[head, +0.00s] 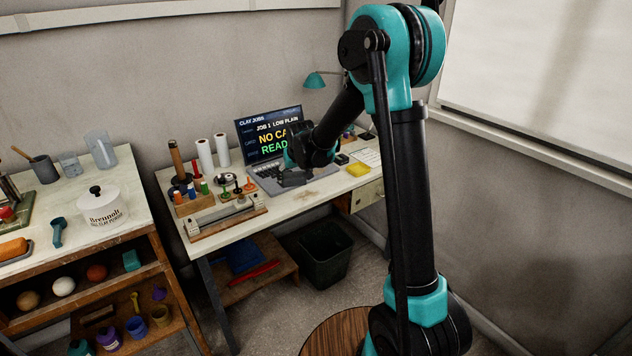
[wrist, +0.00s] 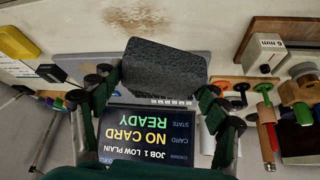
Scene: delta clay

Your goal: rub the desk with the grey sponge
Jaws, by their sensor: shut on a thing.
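The grey sponge (wrist: 163,68) is a dark, rough block held between the fingers of my gripper (wrist: 165,88) in the wrist view. In the head view my gripper (head: 297,172) is above the laptop's keyboard side, with the sponge low at its tip, small and dark. The sponge appears above the laptop; I cannot tell its exact height. The desk (head: 334,188) has a pale top with a brownish smudge (head: 308,195) near its front edge, in front of the laptop. The smudge also shows in the wrist view (wrist: 130,18), apart from the sponge.
The laptop (head: 268,130) stands open at the back. A rack of coloured tools (head: 225,219) is to its left. A dark bin (head: 325,255) stands below. The front strip around the smudge is clear.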

